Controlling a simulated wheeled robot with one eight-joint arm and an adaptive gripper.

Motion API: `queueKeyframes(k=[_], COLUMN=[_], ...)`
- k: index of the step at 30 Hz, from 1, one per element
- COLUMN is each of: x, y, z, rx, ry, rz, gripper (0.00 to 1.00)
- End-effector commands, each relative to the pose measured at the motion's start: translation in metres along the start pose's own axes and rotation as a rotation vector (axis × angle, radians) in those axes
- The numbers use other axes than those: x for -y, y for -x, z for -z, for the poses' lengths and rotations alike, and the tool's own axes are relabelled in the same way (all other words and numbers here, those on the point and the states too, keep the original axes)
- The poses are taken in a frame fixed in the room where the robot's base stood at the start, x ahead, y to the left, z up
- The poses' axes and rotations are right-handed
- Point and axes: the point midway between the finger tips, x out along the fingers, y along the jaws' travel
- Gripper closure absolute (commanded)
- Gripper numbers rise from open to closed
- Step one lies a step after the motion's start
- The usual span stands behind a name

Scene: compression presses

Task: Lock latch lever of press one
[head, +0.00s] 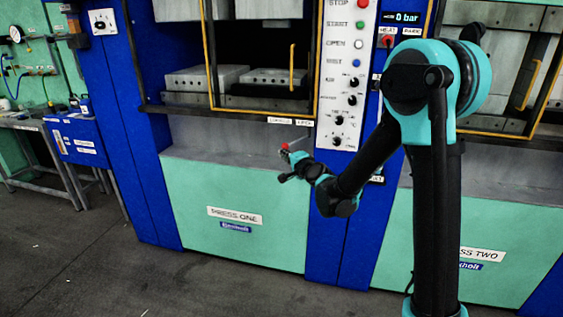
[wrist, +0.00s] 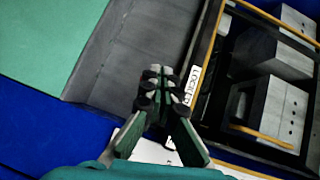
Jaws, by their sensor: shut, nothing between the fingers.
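Press one (head: 190,205) is the blue and green machine at the left of the head view, with its name plate on the front. A small red-tipped part (head: 285,147), perhaps the latch lever's knob, shows below the small white labels (head: 290,121) under the guard door. My gripper (head: 290,168) is right beside it; contact cannot be told. In the wrist view my gripper (wrist: 154,75) is shut and empty, near the white label (wrist: 193,82) by the door frame. The lever is not clear there and may be hidden behind the fingers.
The yellow-edged guard door (head: 292,68) stands above my gripper, with metal blocks (head: 205,76) behind it. A white control panel (head: 345,90) is to the right. Press two (head: 490,215) stands beyond my arm. Open floor (head: 90,260) lies at front left.

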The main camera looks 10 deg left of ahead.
Motion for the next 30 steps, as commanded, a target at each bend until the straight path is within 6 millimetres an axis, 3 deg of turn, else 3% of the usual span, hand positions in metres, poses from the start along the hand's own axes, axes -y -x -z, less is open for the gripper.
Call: queueKeyframes(k=[3,9,18,30], x=[0.004,0.006,0.008,0.005], y=[0.020,0.040,0.050,0.054], z=[-0.017,-0.034,-0.042,-0.036], rx=[0.001,0.000,-0.001,-0.004], ry=[0.002,0.002,-0.001,0.021], rz=[0.001,0.000,0.001,-0.016], gripper=[1.00,1.00,1.00,1.00])
